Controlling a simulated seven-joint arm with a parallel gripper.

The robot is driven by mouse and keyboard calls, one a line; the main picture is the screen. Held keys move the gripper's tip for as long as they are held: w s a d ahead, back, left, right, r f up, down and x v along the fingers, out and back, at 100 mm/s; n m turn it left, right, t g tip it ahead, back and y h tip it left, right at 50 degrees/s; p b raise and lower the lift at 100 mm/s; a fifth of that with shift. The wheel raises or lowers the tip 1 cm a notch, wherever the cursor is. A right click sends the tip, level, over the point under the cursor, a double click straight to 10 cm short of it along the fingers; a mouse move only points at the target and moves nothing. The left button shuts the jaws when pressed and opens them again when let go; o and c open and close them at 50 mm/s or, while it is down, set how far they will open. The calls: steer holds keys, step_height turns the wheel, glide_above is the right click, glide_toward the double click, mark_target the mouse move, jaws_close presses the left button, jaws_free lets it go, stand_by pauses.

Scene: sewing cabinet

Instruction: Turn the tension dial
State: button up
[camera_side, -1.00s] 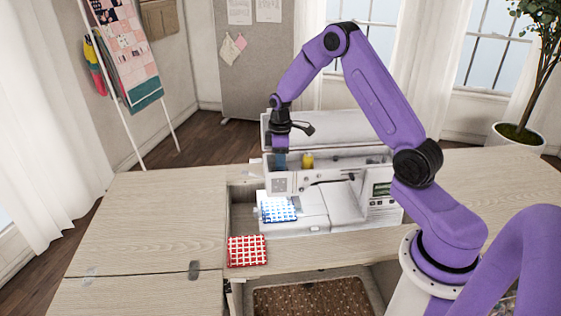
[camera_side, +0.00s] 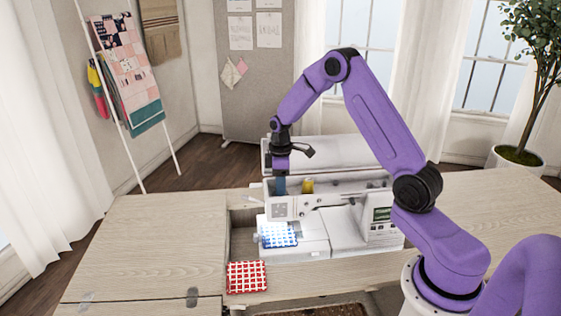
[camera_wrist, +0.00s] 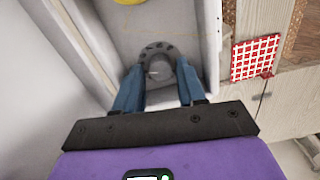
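The white sewing machine (camera_side: 345,226) stands in the cabinet's opening with its top lid raised. The tension dial (camera_wrist: 157,50), a dark grey round knob with a notched rim, shows on its top in the wrist view. My gripper (camera_wrist: 159,66) points down at the dial, its two blue fingers apart, one on each side of the knob. I cannot tell whether they touch it.
A yellow spool (camera_side: 307,186) stands just right of my fingers. Blue checked cloth (camera_side: 280,235) lies under the needle area. A red checked pad (camera_side: 247,277) lies at the cabinet's front. The wooden top (camera_side: 150,245) at left is clear.

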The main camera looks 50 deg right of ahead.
step_height(320, 180, up, 17)
steer(key=shift+f, duration=0.2)
steer(key=shift+w+d, duration=0.1)
stand_by(0.4)
steer(key=s+a+n, duration=0.2)
steer(key=s+a, duration=1.1)
steer(key=a, duration=0.4)
steer(key=s+a+f+n, duration=0.1)
steer(key=s, duration=1)
steer(key=s+a+f+n, duration=0.1)
steer(key=s, duration=0.9)
steer(key=shift+s+f+n, duration=0.35)
steer(key=shift+f+n, duration=0.05)
steer(key=shift+a, duration=0.1)
